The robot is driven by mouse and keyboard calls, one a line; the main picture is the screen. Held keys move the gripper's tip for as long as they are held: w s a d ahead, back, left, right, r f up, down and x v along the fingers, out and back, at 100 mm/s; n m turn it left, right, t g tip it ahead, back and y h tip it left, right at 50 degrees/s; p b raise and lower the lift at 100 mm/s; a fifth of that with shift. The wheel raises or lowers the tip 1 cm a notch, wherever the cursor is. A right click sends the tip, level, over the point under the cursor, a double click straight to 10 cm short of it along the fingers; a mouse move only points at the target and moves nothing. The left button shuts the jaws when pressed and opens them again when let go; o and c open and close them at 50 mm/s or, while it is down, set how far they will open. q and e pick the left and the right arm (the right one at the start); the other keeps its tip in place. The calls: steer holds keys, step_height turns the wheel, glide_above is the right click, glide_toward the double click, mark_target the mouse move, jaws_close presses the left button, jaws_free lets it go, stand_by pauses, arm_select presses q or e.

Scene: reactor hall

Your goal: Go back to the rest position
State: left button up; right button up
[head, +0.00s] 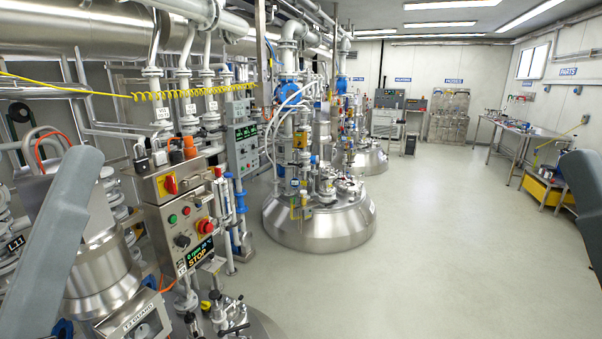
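Grey arm links of mine show at the left edge and at the right edge of the head view. Neither gripper is in view, so I cannot see whether they are open or hold anything. A steel control box (185,215) stands close on the left, with a red and yellow rotary switch (170,185), coloured buttons and a small display (200,253) reading STOP.
A domed steel reactor (318,222) with pipes and valves stands mid-left, with another reactor (368,162) behind it. Pipework fills the left side. A steel workbench (520,130) and a yellow cart (540,190) stand at the right. The floor (440,250) between is clear.

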arm_select(q)
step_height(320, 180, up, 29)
steer(key=p, duration=2.6)
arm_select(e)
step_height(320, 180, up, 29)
